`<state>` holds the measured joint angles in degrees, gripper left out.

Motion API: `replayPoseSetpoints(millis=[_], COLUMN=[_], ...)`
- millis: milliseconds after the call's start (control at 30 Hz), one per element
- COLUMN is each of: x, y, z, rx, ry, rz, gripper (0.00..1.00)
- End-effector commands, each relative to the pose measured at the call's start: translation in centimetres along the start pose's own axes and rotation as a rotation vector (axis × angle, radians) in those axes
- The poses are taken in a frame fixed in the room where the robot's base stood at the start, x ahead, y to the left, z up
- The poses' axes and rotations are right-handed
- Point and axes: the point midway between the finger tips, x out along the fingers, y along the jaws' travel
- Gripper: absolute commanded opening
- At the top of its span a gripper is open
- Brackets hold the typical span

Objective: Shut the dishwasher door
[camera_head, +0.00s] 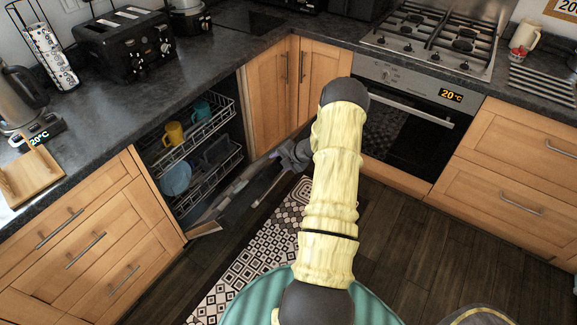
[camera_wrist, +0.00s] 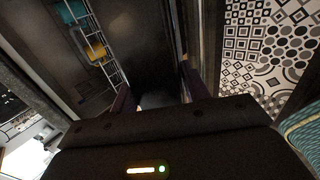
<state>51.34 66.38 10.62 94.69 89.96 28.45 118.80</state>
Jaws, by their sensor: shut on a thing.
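The dishwasher door (camera_head: 232,198) is open, slanting out from the dishwasher on the left side of the kitchen. Its inner face is dark and its outer side is partly hidden. My gripper (camera_head: 292,155) is at the door's upper right edge, partly hidden behind my yellow arm. In the wrist view my gripper (camera_wrist: 158,92) has its fingers on either side of the door's edge, and the dark door face (camera_wrist: 150,45) fills the middle. It is shut on the door. The dishwasher racks (camera_head: 200,135) hold a yellow mug (camera_head: 174,133), a teal mug (camera_head: 201,110) and a blue plate (camera_head: 175,178).
A corner cabinet (camera_head: 268,95) stands just behind the door, and the oven (camera_head: 410,125) is to the right. Drawers (camera_head: 75,245) flank the dishwasher at the left. A patterned rug (camera_head: 250,265) lies on the dark floor, which is clear at the right.

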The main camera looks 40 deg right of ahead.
Motion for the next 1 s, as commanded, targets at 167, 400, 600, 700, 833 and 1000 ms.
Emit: replayPoseSetpoints(millis=[167,400,600,700,833,1000], x=[0.21,0.33,0.32,0.31,0.27,0.0], y=[1.63,1.77,1.76,1.66,1.52,1.44], z=[-0.09,-0.1,-0.1,-0.08,-0.04,0.02], rx=[-0.001,0.0,0.0,0.0,0.0,0.0], ry=[0.004,0.004,0.004,0.003,0.002,0.001], rz=[0.013,0.014,0.014,0.012,0.009,0.007], gripper=[0.06,0.06,0.53,0.63,0.63,0.63])
